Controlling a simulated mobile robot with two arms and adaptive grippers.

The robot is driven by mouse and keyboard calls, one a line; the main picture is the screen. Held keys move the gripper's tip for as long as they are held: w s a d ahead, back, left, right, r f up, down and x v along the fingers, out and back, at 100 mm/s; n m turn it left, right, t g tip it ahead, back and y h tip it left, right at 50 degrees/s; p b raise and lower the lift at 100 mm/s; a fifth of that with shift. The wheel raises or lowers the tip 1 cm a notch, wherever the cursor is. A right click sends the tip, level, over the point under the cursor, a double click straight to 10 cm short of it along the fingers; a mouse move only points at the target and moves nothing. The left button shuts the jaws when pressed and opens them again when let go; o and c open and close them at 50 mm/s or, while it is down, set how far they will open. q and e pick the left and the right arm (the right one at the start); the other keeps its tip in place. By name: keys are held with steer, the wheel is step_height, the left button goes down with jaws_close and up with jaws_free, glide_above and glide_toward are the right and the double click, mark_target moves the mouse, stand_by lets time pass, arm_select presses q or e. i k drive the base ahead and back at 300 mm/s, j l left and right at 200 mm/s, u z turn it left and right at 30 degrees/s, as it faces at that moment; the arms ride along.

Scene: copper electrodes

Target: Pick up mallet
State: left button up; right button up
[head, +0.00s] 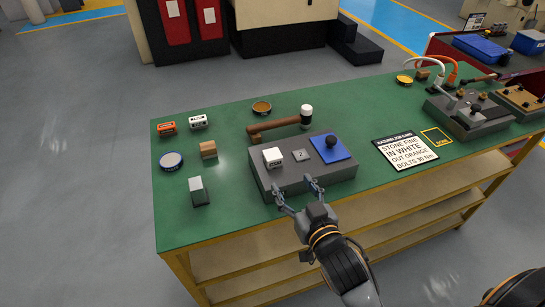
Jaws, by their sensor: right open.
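The mallet (278,124) lies on the green bench top behind the grey block. Its brown handle points left, and its head with a white face (306,111) is at the right end. My right gripper (297,194) is open and empty, at the front edge of the grey block (305,178). The block lies between the gripper and the mallet, so they are apart. My left gripper is not in view.
The grey block carries a white cube (272,157), a small numbered plate (301,155) and a blue plate with a black knob (331,142). Small blocks and tins stand at the left. A printed card (405,151) and a clamp fixture (468,116) are at the right.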

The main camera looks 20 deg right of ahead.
mark_target(304, 119)
steer(key=i+l+u, duration=0.2)
steer(key=l, duration=0.15)
steer(key=i+l+u, duration=0.15)
steer(key=l, duration=0.25)
steer(key=i+l+u, duration=0.2)
steer(key=l, duration=0.2)
